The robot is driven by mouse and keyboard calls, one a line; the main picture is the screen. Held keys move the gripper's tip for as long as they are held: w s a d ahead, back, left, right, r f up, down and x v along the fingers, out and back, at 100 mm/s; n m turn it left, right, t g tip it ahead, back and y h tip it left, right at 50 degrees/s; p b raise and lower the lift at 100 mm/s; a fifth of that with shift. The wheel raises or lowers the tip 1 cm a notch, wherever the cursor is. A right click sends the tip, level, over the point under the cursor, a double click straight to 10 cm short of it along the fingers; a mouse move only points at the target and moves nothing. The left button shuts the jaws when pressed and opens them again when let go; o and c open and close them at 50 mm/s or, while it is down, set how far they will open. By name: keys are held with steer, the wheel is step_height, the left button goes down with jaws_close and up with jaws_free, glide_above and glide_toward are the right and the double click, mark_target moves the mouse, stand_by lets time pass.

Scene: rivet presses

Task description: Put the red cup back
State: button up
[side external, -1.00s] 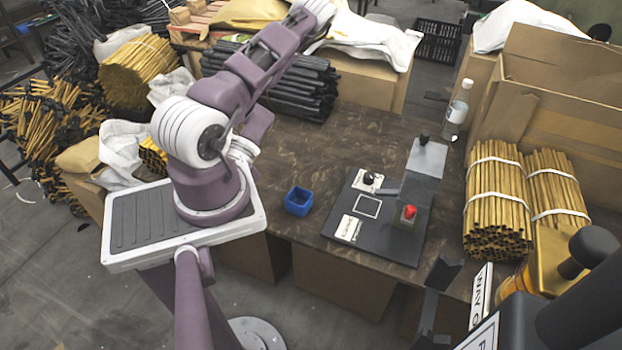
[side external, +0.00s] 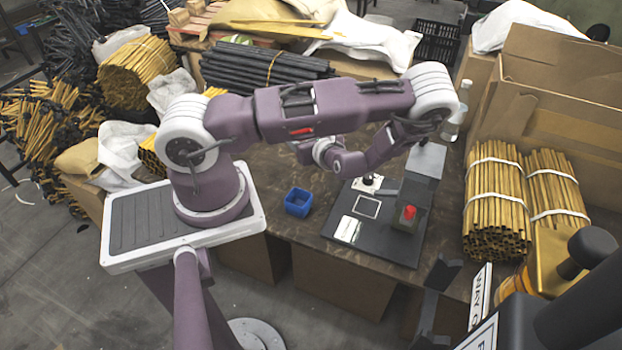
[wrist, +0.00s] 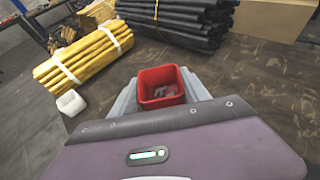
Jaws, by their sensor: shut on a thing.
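A red square cup (wrist: 160,102) sits between the grey fingers of my gripper (wrist: 162,92) in the wrist view. My gripper is shut on it, one finger at each side. The cup's open top faces the camera, and some small pale pieces show inside. In the side view my forearm hides the gripper and I cannot make out the cup clearly.
A blue square cup (side external: 298,202) stands on the brown table (side external: 290,232). A dark press base (side external: 378,240) with a grey column and red button (side external: 408,212) is to its right. Bundled brass rods (side external: 497,200) and a bottle stand farther right. Black rods (side external: 265,68) lie behind.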

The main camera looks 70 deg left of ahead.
steer(key=shift+w+d+f+m+t, duration=0.25)
steer(key=shift+w+f, duration=0.2)
steer(key=shift+f, duration=0.15)
steer(key=shift+w+d+f+m+t, duration=0.15)
steer(key=shift+w+f+t, duration=0.1)
steer(key=shift+w+f, duration=0.25)
step_height(320, 180, down, 8)
steer(key=shift+s+f, duration=0.1)
steer(key=shift+s, duration=0.05)
steer(key=shift+f, duration=0.1)
steer(key=o, duration=1.5)
steer(key=shift+f, duration=0.1)
